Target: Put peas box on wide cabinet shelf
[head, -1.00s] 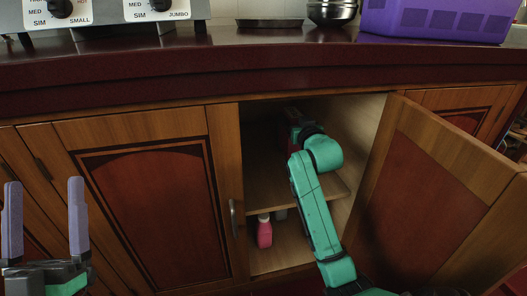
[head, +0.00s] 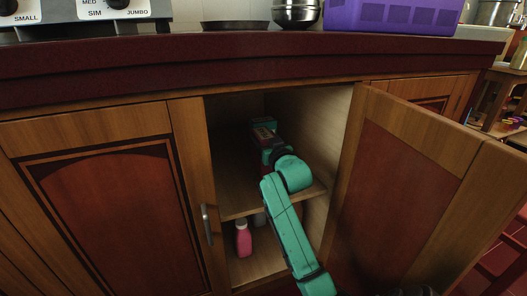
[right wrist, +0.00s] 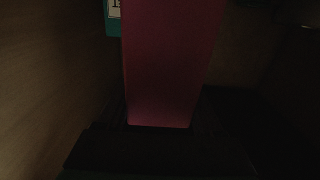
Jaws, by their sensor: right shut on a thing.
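The peas box (right wrist: 172,65) shows in the right wrist view as a dim reddish-pink upright block; its print cannot be read there. My right gripper (head: 268,140) is inside the open cabinet, above the wide shelf (head: 236,200), and is shut on the box. The head view shows the arm from behind, so the wrist and arm hide most of the box and the fingertips. I cannot tell whether the box touches the shelf. My left gripper is out of view.
The cabinet door (head: 400,190) stands open on the right. A pink bottle (head: 243,238) stands in the lower compartment, with a greyish item beside it. A teal thing with a pale label (right wrist: 113,12) shows behind the box.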

